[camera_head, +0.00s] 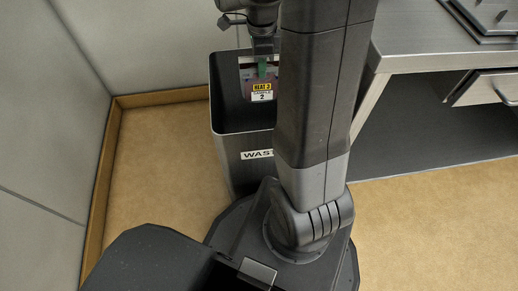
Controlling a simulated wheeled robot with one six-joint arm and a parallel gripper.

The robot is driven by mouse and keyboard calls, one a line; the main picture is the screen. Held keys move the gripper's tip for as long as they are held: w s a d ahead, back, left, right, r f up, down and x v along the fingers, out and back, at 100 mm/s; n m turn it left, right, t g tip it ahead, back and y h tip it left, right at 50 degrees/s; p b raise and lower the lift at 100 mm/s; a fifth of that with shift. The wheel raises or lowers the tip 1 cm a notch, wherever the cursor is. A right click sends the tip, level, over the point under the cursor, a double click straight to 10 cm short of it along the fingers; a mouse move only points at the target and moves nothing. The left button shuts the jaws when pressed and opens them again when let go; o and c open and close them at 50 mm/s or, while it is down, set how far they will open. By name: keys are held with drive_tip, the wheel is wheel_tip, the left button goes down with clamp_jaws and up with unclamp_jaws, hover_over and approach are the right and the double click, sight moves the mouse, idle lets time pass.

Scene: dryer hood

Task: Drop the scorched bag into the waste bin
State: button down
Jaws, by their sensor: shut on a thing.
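The bag (246,78) hangs from my gripper (265,62), which is shut on its top edge. A yellow and white label reading "HEAT 3 SAMPLE 2" shows on its front, with a green piece above the label. The grey waste bin (238,160), marked "WAST…", stands behind my arm. In the picture the bag overlaps the bin's open mouth; how high it hangs over or inside the bin I cannot tell. My arm hides the bin's right side and part of the bag. Scorching is not clear from here.
A steel bench (425,48) with a part-open drawer (488,88) stands at the right. Pale wall panels (40,150) with a brown skirting strip (102,190) close off the left and back. The tan floor (160,170) left of the bin is clear.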

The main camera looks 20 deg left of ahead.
drive_tip(key=shift+f, duration=0.1)
drive_tip(key=c, duration=1.2)
unclamp_jaws()
wheel_tip(320, 180, up, 14)
drive_tip(key=p, duration=0.4)
drive_tip(key=shift+p, duration=0.3)
drive_tip(key=shift+f, duration=0.2)
wheel_tip(320, 180, down, 13)
drive_tip(key=b, duration=0.4)
drive_tip(key=shift+f+b, duration=0.1)
drive_tip(key=shift+b, duration=0.25)
drive_tip(key=shift+r+p, duration=1.5)
drive_tip(key=shift+p, duration=0.15)
